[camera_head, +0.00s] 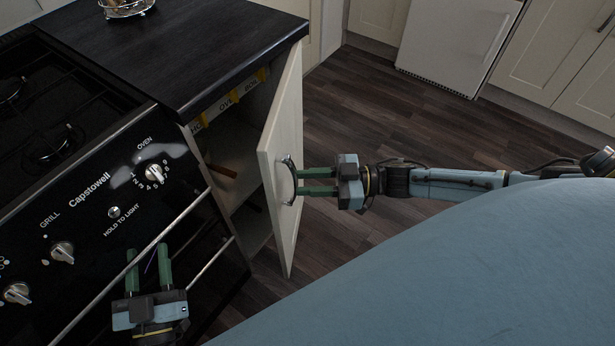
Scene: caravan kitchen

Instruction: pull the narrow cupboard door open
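The narrow cupboard door (285,150) is cream and stands well open beside the black oven, swung out to the right. Its curved metal handle (289,180) is on the door's outer face. My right gripper (299,182) comes in from the right with its green fingers at the handle; whether they are closed around it I cannot make out for sure. The cupboard's inside (230,165) shows a shelf and yellow labels under the worktop. My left gripper (148,252) is in front of the oven, fingers apart, with nothing between them.
The black cooker (95,190) with knobs and rail handles fills the left. A black worktop (215,45) overhangs the cupboard, with a wire stand (125,8) on it. The wood floor (365,110) to the right is clear. A white fridge (455,40) and cream cupboards (550,60) stand at the back.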

